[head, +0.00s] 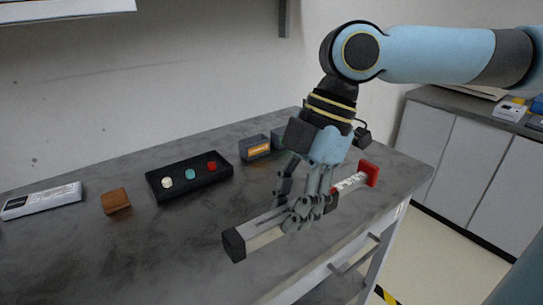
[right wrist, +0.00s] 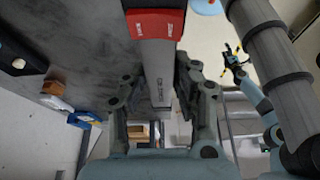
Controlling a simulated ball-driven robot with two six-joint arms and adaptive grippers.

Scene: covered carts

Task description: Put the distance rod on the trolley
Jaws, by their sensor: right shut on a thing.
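The distance rod is a long pale bar (head: 264,228) with a dark block at its near left end and a red block (head: 369,172) at its far right end. My right gripper (head: 303,212) is shut on its middle, over the dark tabletop. In the right wrist view the rod (right wrist: 158,72) runs between the fingers, its red end block at the top. I cannot tell whether the rod touches the tabletop. A small dark hand-like shape with yellow tips (right wrist: 234,62) there may be my left gripper; its jaws are unclear. No separate trolley can be made out.
On the dark table (head: 120,255) are a black tray (head: 213,178) with several coloured knobs, a brown block (head: 116,201), a white box (head: 42,201) and a grey box with an orange label (head: 257,148). A counter (head: 455,108) stands at right beyond open floor.

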